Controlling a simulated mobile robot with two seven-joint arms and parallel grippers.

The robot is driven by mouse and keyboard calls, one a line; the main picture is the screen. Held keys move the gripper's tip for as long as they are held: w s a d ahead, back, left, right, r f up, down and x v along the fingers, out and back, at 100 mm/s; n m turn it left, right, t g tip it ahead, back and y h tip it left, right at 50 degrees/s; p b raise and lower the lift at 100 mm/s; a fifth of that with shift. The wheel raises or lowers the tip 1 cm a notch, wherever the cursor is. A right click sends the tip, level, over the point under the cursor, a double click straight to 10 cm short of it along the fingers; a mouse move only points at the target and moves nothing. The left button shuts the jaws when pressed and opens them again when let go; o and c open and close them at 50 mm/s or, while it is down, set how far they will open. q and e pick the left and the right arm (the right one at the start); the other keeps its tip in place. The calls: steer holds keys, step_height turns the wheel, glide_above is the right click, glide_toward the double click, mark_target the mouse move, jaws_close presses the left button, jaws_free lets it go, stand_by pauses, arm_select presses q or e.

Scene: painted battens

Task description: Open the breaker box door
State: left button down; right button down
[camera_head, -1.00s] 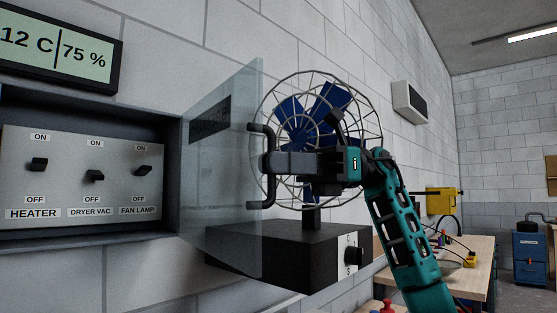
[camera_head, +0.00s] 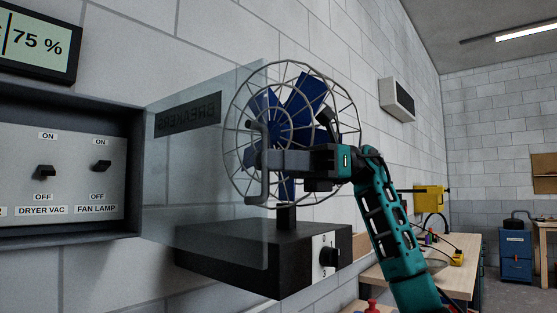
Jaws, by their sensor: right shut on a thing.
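The breaker box (camera_head: 138,170) is on the wall at the left, with its switch panel uncovered. Switches labelled DRYER VAC (camera_head: 44,172) and FAN LAMP (camera_head: 101,166) show. Its clear door (camera_head: 205,190) stands swung out on the right side of the box, and the dark BREAKERS label (camera_head: 188,115) reads mirrored through it. The door's dark handle (camera_head: 265,185) is at its free edge. My right gripper (camera_head: 268,162) is shut on the handle, with its arm coming from the lower right. My left gripper is out of view.
A blue-bladed caged fan (camera_head: 300,95) on a black base (camera_head: 240,260) stands behind the door. A display (camera_head: 40,42) hangs above the box. A workbench (camera_head: 455,275), a yellow box (camera_head: 429,199) and a blue cabinet (camera_head: 516,255) are at the right.

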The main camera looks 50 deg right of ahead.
steer(key=shift+w, duration=0.3)
steer(key=c, duration=1.2)
jaws_free()
steer(key=shift+w+a, duration=0.15)
steer(key=shift+w, duration=0.2)
steer(key=shift+o, duration=0.2)
steer(key=shift+s, duration=0.15)
